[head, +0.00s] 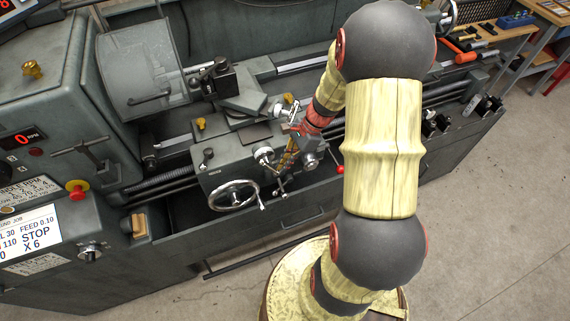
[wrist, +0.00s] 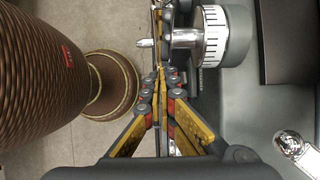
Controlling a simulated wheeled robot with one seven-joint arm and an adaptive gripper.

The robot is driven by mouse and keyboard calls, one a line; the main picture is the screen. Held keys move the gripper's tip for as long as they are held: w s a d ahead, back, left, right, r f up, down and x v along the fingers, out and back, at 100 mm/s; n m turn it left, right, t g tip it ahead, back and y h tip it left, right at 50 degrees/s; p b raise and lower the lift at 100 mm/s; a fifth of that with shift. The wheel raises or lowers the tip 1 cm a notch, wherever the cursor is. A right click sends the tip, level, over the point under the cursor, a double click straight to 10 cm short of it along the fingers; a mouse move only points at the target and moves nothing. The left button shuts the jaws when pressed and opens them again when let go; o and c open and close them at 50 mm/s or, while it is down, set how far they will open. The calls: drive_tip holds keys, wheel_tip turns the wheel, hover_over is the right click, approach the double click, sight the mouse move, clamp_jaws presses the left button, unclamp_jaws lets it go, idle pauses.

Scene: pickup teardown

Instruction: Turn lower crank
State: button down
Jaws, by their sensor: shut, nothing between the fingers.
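The lower crank (head: 265,156), on the front of the lathe's carriage, shows a bright metal hub. In the wrist view its graduated silver dial (wrist: 208,36) is at the top, right of centre, with a metal stub pointing left. My gripper (head: 281,178) points down just right of the crank, in front of the carriage. In the wrist view my gripper (wrist: 160,72) is shut, its yellow fingers meeting just below and left of the dial. The fingertips overlap thin metal parts there; I cannot tell whether they touch.
An upper crank (head: 286,106) with a ball handle sits above, close to my wrist. A large handwheel (head: 233,195) is at the carriage's left. A red-knobbed lever (head: 340,169) is to the right. The floor (head: 480,220) at the right is clear.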

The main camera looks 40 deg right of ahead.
drive_tip(key=shift+f, duration=0.2)
drive_tip(key=shift+a+f+y, duration=0.1)
drive_tip(key=shift+f+y, duration=0.15)
drive_tip(key=shift+y, duration=0.55)
drive_tip(key=shift+a+f+t+y, duration=0.25)
drive_tip(key=shift+f+t+y, duration=0.25)
drive_tip(key=shift+y, duration=0.6)
drive_tip(key=shift+w+a+f, duration=0.1)
drive_tip(key=shift+a+f, duration=0.1)
drive_tip(key=shift+f, duration=0.05)
idle(1.1)
drive_tip(key=shift+d, duration=0.1)
